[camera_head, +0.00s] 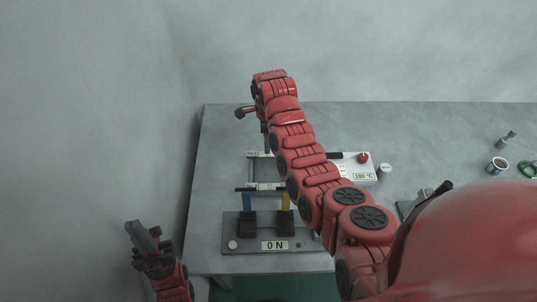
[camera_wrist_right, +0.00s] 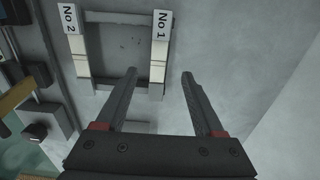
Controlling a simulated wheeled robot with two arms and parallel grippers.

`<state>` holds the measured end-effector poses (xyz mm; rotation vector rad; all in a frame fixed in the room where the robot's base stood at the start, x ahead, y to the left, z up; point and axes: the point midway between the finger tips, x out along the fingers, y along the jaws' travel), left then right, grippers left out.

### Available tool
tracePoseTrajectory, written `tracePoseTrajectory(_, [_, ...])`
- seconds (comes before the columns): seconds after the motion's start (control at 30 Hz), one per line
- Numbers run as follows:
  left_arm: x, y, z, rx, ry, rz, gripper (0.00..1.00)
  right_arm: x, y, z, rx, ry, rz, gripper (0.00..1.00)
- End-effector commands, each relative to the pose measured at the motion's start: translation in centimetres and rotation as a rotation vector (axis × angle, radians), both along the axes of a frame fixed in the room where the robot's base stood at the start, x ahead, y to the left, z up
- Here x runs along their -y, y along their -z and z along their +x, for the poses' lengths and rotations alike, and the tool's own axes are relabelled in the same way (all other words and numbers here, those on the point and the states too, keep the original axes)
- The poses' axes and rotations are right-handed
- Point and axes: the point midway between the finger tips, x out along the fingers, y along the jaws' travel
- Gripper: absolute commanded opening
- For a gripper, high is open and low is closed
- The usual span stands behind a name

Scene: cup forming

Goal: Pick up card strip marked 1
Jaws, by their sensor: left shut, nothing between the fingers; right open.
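The card strip marked No 1 (camera_wrist_right: 158,62) is a pale strip with a white label at its far end, lying along the right side of a dark rectangular frame (camera_wrist_right: 117,17) in the right wrist view. A matching strip marked No 2 (camera_wrist_right: 76,45) lies along the left side. My right gripper (camera_wrist_right: 159,76) is open, and its fingers appear on either side of strip No 1, seemingly above it; the height gap is hard to judge. In the head view my right arm hides part of the frame. My left gripper (camera_head: 136,230) is shut and empty, left of the table.
The grey table (camera_head: 220,135) carries a base plate marked 0 N (camera_head: 235,244) with blue and yellow handles. Walls are behind and left.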

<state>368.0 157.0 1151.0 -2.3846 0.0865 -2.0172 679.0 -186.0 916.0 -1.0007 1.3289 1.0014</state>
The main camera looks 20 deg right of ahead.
Motion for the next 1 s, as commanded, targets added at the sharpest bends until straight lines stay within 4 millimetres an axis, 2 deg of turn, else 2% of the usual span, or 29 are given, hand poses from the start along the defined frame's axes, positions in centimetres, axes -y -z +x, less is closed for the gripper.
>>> tracePoseTrajectory(0.17, [0.0, -1.3, 0.0, -0.001, 0.000, 0.000, 0.00, 0.2, 0.8, -0.2, -0.004, 0.002, 0.000, 0.70])
tracePoseTrajectory(0.33, [0.0, -3.1, 0.0, -0.001, 0.000, 0.000, 0.00, 0.5, 2.9, -0.5, -0.007, 0.001, 0.000, 0.70])
tracePoseTrajectory(0.53, [0.0, -3.1, 0.0, -0.001, 0.000, 0.000, 0.00, 0.4, 4.8, -0.4, -0.004, 0.000, 0.000, 0.70])
tracePoseTrajectory(0.9, [0.0, -3.2, 0.0, -0.001, 0.000, 0.000, 0.00, 0.4, 5.4, -0.3, -0.001, 0.001, 0.000, 0.70])
tracePoseTrajectory(0.93, [0.0, -3.2, 0.0, -0.001, 0.000, 0.000, 0.00, 0.4, 5.4, -0.3, -0.001, 0.001, 0.000, 0.68])
tracePoseTrajectory(1.0, [0.0, -3.2, 0.0, -0.001, 0.000, 0.000, 0.00, 0.4, 5.4, -0.3, 0.000, 0.001, 0.000, 0.56])
